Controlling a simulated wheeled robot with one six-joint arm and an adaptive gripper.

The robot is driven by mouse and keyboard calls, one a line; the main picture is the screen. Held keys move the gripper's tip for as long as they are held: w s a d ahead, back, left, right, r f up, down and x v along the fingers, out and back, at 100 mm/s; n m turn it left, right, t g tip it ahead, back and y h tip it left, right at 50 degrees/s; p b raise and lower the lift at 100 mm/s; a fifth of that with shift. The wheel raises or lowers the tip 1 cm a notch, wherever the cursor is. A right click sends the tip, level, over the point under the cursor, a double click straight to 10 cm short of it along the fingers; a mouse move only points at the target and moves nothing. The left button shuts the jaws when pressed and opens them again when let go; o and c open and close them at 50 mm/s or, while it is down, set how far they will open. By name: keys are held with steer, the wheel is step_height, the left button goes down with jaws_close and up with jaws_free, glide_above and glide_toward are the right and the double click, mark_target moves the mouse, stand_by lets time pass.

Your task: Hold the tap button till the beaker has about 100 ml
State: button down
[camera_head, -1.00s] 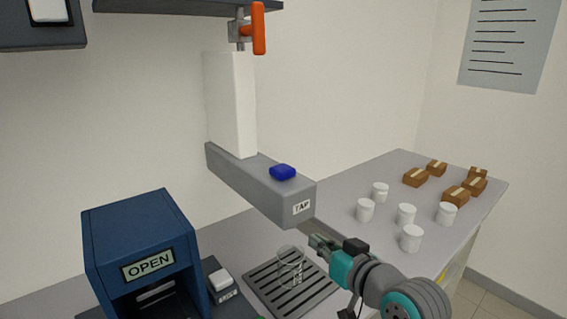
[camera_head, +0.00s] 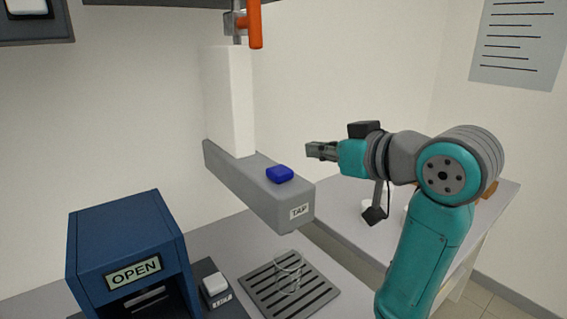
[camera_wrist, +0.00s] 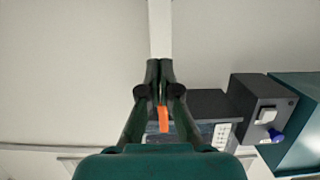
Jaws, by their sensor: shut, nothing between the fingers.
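The blue tap button (camera_head: 280,174) sits on top of the grey arm of the tap (camera_head: 262,196), near its labelled "TAP" end. A clear glass beaker (camera_head: 288,272) stands on the slatted drip tray (camera_head: 310,304), below the tap end; I cannot make out a water level in it. My gripper (camera_head: 310,151) is shut and empty, in the air to the right of the button and a little above it, apart from it. In the wrist view my gripper's fingertips (camera_wrist: 160,66) are together with nothing between them.
A blue box marked "OPEN" (camera_head: 128,245) stands at the left. An orange-handled valve (camera_head: 254,22) is above the white column (camera_head: 230,100). My arm covers most of the jars and cartons on the right.

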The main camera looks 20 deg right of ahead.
stand_by(0.4)
glide_above(286, 174)
steer(key=shift+s+f, duration=0.2)
steer(key=shift+f, duration=0.9)
steer(key=f, duration=0.3)
steer(key=shift+w, duration=0.35)
steer(key=shift+f, duration=0.55)
steer(key=shift+f, duration=1.2)
stand_by(3.7)
